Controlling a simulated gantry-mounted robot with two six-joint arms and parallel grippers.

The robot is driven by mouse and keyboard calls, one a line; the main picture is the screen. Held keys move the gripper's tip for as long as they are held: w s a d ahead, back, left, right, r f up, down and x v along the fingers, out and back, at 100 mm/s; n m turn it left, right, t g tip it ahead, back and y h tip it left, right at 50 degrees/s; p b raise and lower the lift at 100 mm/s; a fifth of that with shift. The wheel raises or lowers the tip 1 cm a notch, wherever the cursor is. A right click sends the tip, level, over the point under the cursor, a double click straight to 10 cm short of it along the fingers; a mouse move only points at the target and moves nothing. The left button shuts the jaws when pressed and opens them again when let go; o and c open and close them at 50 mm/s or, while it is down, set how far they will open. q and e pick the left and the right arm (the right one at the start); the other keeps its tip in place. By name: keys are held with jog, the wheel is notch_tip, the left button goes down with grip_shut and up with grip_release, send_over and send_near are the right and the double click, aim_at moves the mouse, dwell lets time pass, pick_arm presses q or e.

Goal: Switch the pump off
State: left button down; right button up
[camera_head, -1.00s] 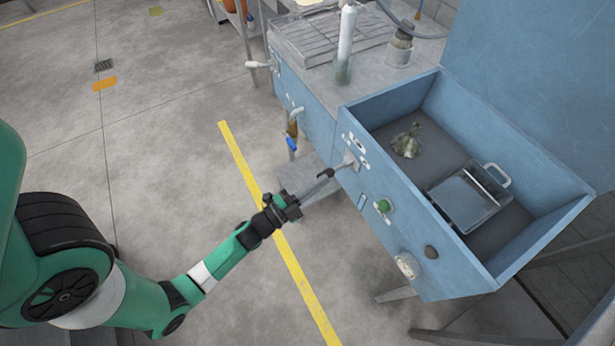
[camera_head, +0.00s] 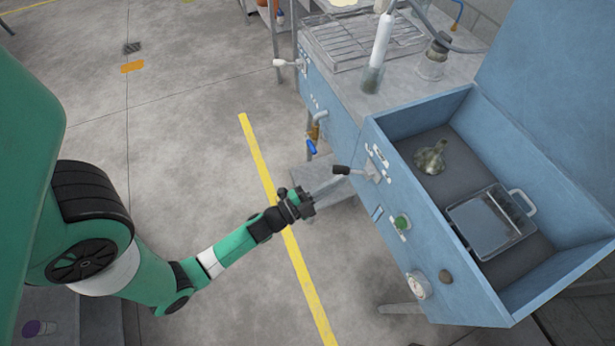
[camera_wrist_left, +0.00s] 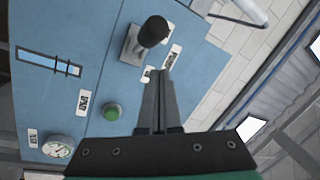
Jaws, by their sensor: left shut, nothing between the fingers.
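The blue cabinet (camera_head: 400,225) carries a grey lever with a black knob (camera_head: 342,170) on its front. The lever sticks out toward the left in the head view; its knob (camera_wrist_left: 154,31) also shows in the left wrist view, beside white labels I cannot read. A green round button (camera_head: 402,222) sits lower on the same panel and shows in the left wrist view (camera_wrist_left: 112,112). My left gripper (camera_head: 328,188) is shut and empty, just below the lever knob in the head view. In the left wrist view its fingers (camera_wrist_left: 157,95) appear apart from the knob.
A blue-handled tap (camera_head: 312,146) juts out left.

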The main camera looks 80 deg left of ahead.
pick_arm(q)
jog(key=s+a+p, duration=0.3)
jog(key=s+a, duration=0.1)
jog(key=s, duration=0.4)
jog(key=shift+s+a+f, duration=0.25)
jog(key=shift+a+f, duration=0.1)
dwell(0.3)
